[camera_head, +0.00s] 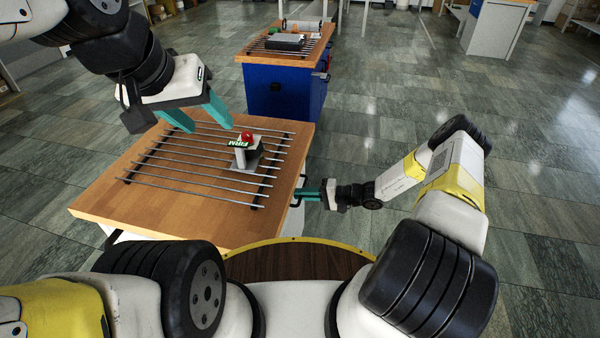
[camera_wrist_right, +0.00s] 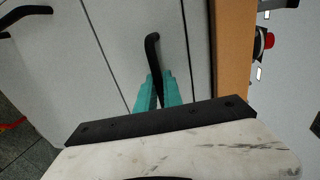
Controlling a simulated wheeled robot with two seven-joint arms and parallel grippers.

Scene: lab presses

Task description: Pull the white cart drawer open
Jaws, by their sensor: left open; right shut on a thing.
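The white cart's drawer front (camera_wrist_right: 115,35) shows in the right wrist view as a pale panel between two seams, with a black bar handle (camera_wrist_right: 152,45). My right gripper (camera_wrist_right: 156,85) has its teal fingers closed around one end of this handle. In the head view my right gripper (camera_head: 303,193) is at the right side of the cart, just below its wooden top (camera_head: 110,195). That side is mostly hidden, and I see no clear opening at the drawer. My left gripper (camera_head: 211,128) is open and empty above the metal rack.
Metal rods (camera_head: 190,180) lie across the cart top, with a small device with a red button (camera_head: 246,141) on them. A blue cart (camera_head: 285,90) stands behind. Another dark handle (camera_wrist_right: 25,12) is on a neighbouring panel. The floor to the right is clear.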

